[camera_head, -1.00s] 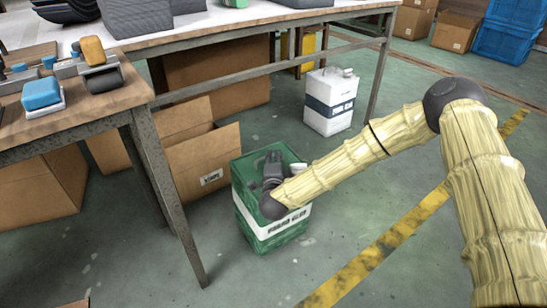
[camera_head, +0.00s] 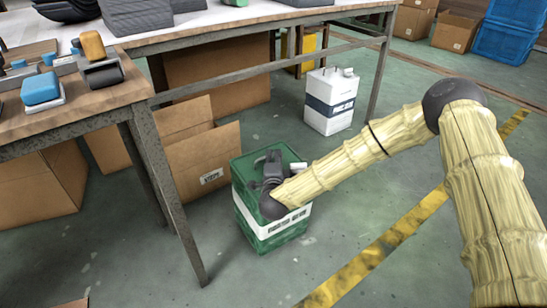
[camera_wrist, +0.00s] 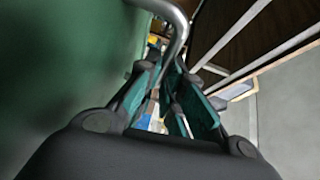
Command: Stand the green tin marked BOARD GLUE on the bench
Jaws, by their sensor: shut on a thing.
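The green tin (camera_head: 278,238) with a white label band is upright at floor level, below the bench's front edge. Its label is too small to read surely. I cannot tell whether its base touches the floor. My gripper (camera_head: 271,165) is over the tin's top, which my wrist partly hides. In the wrist view my gripper (camera_wrist: 170,68) is shut at a curved grey metal bar (camera_wrist: 181,25), which looks like the tin's handle. A green surface fills the left of that view. The bench (camera_head: 190,33) stands behind and left, with a pale top.
A white tin (camera_head: 331,112) with a dark band stands on the floor behind. An open cardboard box (camera_head: 205,163) is close left of the green tin, beside a bench leg (camera_head: 165,195). Blue and orange items crowd the left bench corner.

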